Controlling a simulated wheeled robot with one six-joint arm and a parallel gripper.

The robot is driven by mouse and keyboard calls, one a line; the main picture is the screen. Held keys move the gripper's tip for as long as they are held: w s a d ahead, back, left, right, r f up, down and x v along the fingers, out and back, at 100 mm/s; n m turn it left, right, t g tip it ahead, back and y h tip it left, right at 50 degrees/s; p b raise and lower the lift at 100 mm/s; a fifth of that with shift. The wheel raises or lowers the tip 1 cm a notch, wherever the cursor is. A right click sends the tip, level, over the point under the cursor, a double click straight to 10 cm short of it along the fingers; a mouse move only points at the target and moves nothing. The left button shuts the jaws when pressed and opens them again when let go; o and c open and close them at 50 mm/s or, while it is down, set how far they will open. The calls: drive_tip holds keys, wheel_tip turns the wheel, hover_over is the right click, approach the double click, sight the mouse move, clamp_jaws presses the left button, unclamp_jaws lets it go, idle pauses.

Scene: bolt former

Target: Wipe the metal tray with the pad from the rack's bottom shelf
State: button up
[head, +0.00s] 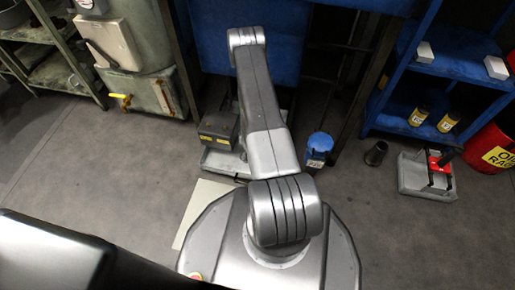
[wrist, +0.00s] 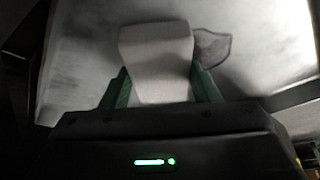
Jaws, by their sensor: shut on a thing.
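In the wrist view my gripper (wrist: 160,88) has its two green fingers shut on the sides of a whitish pad (wrist: 156,48). The pad juts out ahead of the fingers, over a pale grey metal surface that looks like the metal tray (wrist: 85,60). A dark-edged grey smudge (wrist: 212,46) lies on that surface, just right of the pad. I cannot tell whether the pad touches the tray. In the head view my arm reaches up toward the blue machine, and my gripper and the held pad are hidden. The blue rack (head: 455,70) stands at the right.
The rack holds pale blocks (head: 496,67) above and yellow-labelled bottles (head: 418,117) below. A red bin (head: 490,148), a grey floor tray (head: 412,178), a dark cup (head: 376,153) and a blue container (head: 318,147) stand on the floor. Open floor lies at left.

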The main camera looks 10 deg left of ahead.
drive_tip(key=shift+f+b, duration=0.3)
drive_tip(key=shift+f, duration=0.1)
